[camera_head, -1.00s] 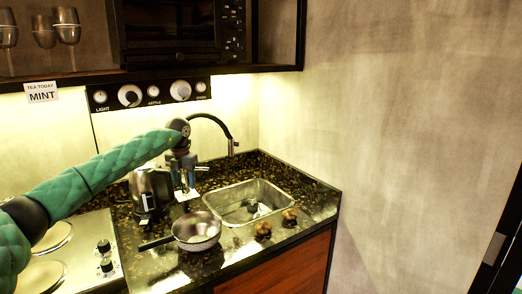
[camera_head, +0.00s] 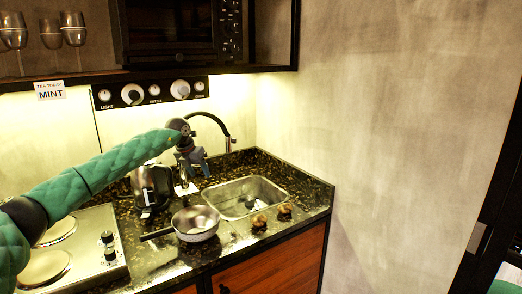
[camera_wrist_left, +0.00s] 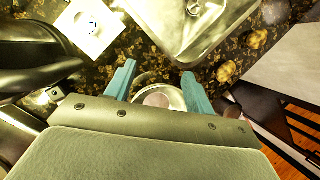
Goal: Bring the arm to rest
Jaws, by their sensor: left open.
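My left arm, in a green quilted sleeve, comes in from the left in the head view. My left gripper (camera_head: 194,163) is in the air above the counter, between the kettle and the sink. In the left wrist view the two teal fingers of the left gripper (camera_wrist_left: 160,85) are spread apart with nothing between them. The pan (camera_wrist_left: 160,98) shows below and beyond the fingers, partly hidden by the gripper body. My right gripper is not in view.
A dark kettle (camera_head: 151,188) stands left of the gripper. A white card (camera_head: 187,189) lies below it. A hob (camera_head: 83,247) is at left. A shelf (camera_head: 80,79) hangs above.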

